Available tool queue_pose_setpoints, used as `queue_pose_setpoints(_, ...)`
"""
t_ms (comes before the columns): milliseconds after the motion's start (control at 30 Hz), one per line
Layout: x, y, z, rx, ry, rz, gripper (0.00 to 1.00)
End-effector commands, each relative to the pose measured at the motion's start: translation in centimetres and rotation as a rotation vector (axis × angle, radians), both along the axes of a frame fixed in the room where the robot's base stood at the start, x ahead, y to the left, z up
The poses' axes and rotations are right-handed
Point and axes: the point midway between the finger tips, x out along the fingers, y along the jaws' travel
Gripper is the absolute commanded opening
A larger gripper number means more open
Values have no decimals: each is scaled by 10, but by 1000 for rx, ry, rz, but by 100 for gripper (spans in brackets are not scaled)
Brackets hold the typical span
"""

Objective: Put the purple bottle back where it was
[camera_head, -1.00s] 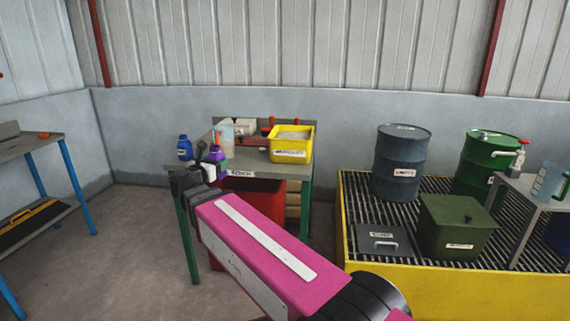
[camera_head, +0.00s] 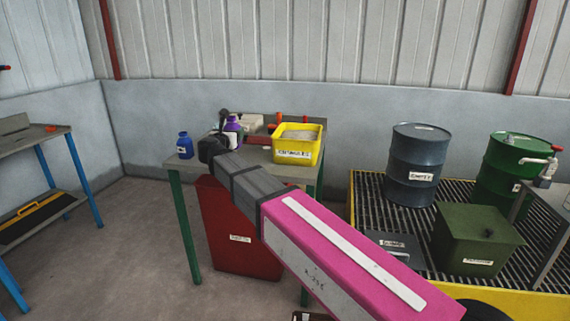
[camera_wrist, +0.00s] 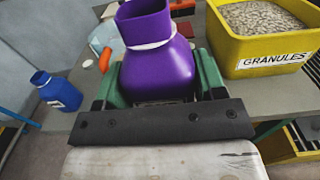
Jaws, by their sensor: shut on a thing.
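The purple bottle (camera_wrist: 157,68) is upright between the green fingers of my gripper (camera_wrist: 158,88) in the wrist view, which is shut on it. Its neck is open at the top, with a white band around it. In the head view the purple bottle (camera_head: 233,128) shows behind my gripper (camera_head: 222,140), over the workbench (camera_head: 262,156). Its base is hidden, so I cannot tell whether it touches the bench top.
A blue bottle (camera_head: 185,146) stands at the bench's left end. A yellow granules bin (camera_head: 298,146) stands to the right of the purple bottle. A red bin (camera_head: 238,225) is under the bench. Drums (camera_head: 412,165) stand on a yellow-edged grate at right.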

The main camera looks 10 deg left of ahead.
Motion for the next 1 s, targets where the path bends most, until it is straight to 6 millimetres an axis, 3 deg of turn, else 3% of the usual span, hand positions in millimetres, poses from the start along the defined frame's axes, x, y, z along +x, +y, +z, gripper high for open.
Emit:
queue_pose_setpoints(67,0,5,0,-1,0,9,31)
queue_pose_setpoints(167,8,-2,-7,-2,0,10,31)
queue_pose_setpoints(700,74,-71,-65,-2,0,9,31)
queue_pose_setpoints(1000,79,-76,-80,-2,1,11,31)
